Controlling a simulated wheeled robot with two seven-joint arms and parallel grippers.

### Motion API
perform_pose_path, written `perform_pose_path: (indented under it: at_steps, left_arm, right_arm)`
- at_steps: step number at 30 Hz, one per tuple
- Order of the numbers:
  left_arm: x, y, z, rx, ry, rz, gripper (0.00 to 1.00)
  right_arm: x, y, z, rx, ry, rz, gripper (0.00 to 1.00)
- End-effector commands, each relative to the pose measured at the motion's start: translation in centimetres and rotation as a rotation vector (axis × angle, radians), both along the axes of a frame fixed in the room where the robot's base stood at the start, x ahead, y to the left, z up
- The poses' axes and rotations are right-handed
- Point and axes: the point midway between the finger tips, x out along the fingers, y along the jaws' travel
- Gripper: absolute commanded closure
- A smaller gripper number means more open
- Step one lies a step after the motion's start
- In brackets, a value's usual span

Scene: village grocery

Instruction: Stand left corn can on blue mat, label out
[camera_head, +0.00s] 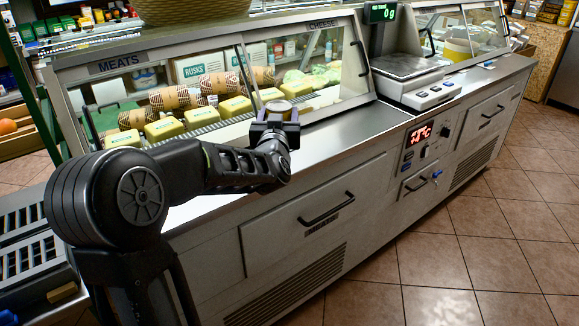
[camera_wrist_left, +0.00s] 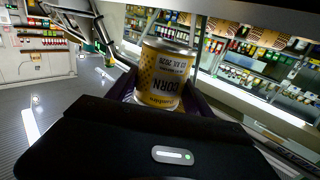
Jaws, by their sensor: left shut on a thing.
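My left gripper (camera_head: 276,120) is shut on a yellow corn can (camera_wrist_left: 163,72). It holds the can above the steel counter ledge in front of the glass case. In the head view only the can's round top (camera_head: 279,106) shows between the fingers. In the left wrist view the can's printed side faces the camera, with the word CORN upside down in the picture. I cannot tell whether the can touches the counter. The blue mat is not visible in either view. My right gripper is not in view.
The counter ledge (camera_head: 338,129) is bare to the right of the gripper, up to the weighing scale (camera_head: 405,66). The glass case front (camera_head: 318,62) stands close behind the gripper. Yellow packs (camera_head: 164,129) lie inside. A drawer handle (camera_head: 326,210) juts from the counter front.

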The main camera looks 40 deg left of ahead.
Motion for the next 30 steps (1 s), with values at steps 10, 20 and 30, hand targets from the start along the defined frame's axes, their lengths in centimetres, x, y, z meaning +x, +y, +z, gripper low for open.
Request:
perform_pose_path:
  at_steps: [10,20,30]
  left_arm:
    - [-1.2,1.9,1.7,0.002,0.001,0.036,0.93]
    - [-1.2,1.9,-1.3,0.001,0.007,0.035,0.93]
    - [-1.1,1.8,-4.7,0.003,0.002,0.034,0.93]
  right_arm:
    - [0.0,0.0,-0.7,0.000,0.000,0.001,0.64]
    - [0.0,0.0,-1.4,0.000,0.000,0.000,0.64]
    - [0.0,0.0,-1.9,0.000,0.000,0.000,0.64]
